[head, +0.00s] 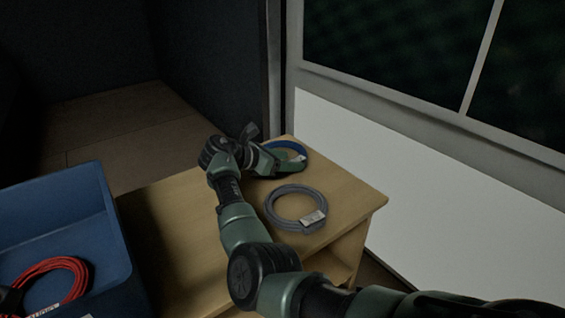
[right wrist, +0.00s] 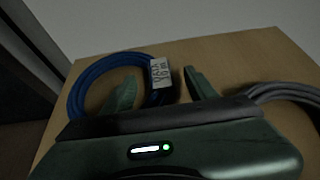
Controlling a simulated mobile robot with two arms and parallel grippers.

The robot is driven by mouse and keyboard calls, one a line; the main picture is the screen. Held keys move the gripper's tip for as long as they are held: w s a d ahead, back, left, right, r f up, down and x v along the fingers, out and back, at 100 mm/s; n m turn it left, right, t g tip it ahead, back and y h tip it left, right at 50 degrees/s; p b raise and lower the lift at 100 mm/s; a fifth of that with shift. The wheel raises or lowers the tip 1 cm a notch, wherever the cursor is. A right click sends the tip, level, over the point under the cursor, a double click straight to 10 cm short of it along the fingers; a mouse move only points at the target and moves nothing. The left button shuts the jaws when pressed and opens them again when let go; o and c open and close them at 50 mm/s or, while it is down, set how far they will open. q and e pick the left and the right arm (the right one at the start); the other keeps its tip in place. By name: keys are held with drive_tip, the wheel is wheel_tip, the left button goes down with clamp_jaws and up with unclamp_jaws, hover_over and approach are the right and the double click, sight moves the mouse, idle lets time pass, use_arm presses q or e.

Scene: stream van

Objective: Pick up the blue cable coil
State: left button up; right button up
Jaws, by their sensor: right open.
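The blue cable coil (head: 293,148) lies at the far end of the wooden table, partly hidden by my right gripper (head: 290,162) in the head view. In the right wrist view the blue coil (right wrist: 85,82) has a white label (right wrist: 160,72) on its right side. My right gripper (right wrist: 163,88) is open there. Its left finger shows over the inside of the ring and its right finger outside it, with the labelled side of the coil between them. I cannot tell whether the fingers touch the coil.
A grey cable coil (head: 296,207) with a pale label lies nearer on the table (head: 180,240); it also shows in the right wrist view (right wrist: 285,92). A blue crate (head: 60,205) holding a red cable coil (head: 72,278) stands left. A wall and window border the table's far right side.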

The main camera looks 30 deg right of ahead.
drive_tip(key=shift+x, duration=1.05)
clamp_jaws()
drive_tip(key=shift+r, duration=0.1)
